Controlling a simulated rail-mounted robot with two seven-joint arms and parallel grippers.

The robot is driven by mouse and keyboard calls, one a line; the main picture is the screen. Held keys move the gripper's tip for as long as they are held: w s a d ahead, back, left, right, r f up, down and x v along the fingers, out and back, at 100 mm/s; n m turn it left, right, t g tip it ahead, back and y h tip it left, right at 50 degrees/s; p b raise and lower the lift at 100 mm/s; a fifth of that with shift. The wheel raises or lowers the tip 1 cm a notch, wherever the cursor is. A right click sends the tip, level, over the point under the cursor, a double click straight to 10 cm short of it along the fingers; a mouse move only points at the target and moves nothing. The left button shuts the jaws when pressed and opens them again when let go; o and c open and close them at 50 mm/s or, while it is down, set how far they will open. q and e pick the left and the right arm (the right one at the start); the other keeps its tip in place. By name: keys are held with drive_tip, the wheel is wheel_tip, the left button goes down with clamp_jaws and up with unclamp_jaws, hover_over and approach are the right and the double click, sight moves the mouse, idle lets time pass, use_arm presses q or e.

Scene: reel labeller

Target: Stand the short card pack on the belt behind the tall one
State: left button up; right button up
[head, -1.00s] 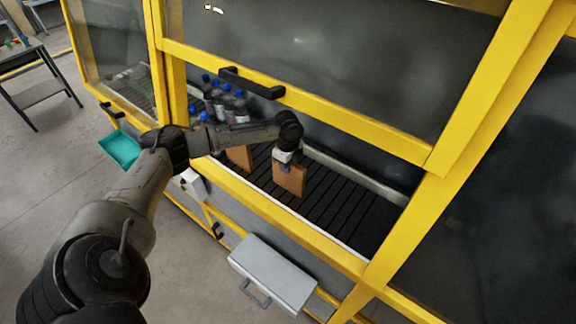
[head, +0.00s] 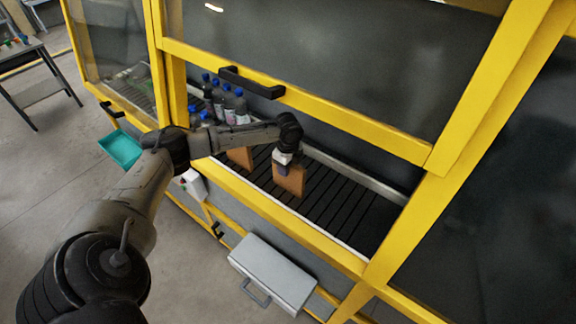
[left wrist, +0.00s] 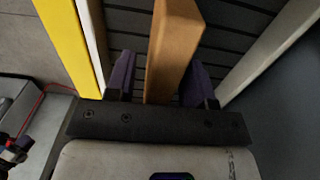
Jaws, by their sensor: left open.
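A brown card pack (head: 291,181) stands upright on the dark slatted belt (head: 335,205). My left gripper (head: 285,168) is over its top with the fingers straddling it. In the left wrist view the pack (left wrist: 172,45) stands between the two purple fingers (left wrist: 160,82), which are open, with a clear gap on the left side and a smaller one on the right. A second brown card pack (head: 241,157) stands further left on the belt, its upper part hidden by my left arm. I cannot tell which pack is taller.
Several blue-capped bottles (head: 230,105) stand at the left behind my arm. The yellow frame bar (head: 270,208) runs along the near side of the belt, and the raised guard with its black handle (head: 252,82) is above. The belt right of the near pack is clear.

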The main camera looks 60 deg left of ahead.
use_arm(q)
drive_tip(key=shift+r+b, duration=0.3)
drive_tip(key=shift+r, duration=3.6)
use_arm(e)
drive_tip(key=shift+d+f, duration=0.15)
drive_tip(key=shift+f, duration=0.15)
